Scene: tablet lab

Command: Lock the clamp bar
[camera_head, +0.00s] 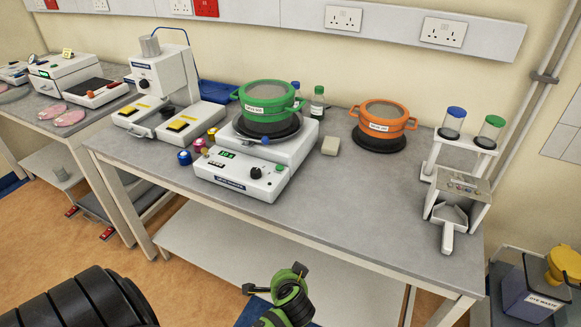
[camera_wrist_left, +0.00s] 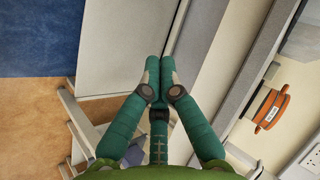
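A white machine (camera_head: 243,178) with a green display and knobs stands at the bench front. A green two-handled sieve pan (camera_head: 269,96) sits on its dark round plate. I cannot pick out a clamp bar with certainty. A thin dark blue bar or cable (camera_head: 188,42) arches behind the white column unit (camera_head: 158,75), left of the pan. My left gripper (camera_wrist_left: 160,65) is shut in the left wrist view, its teal fingertips together with nothing seen between them. It is low, in front of the bench and away from the machine. My right gripper is not clearly in view.
An orange pan (camera_head: 384,117) rests on the bench (camera_head: 350,190), right of the machine; it also shows in the left wrist view (camera_wrist_left: 271,108). A white stand (camera_head: 460,185) holds capped tubes at the right end. Small coloured pots (camera_head: 184,157) stand beside the machine.

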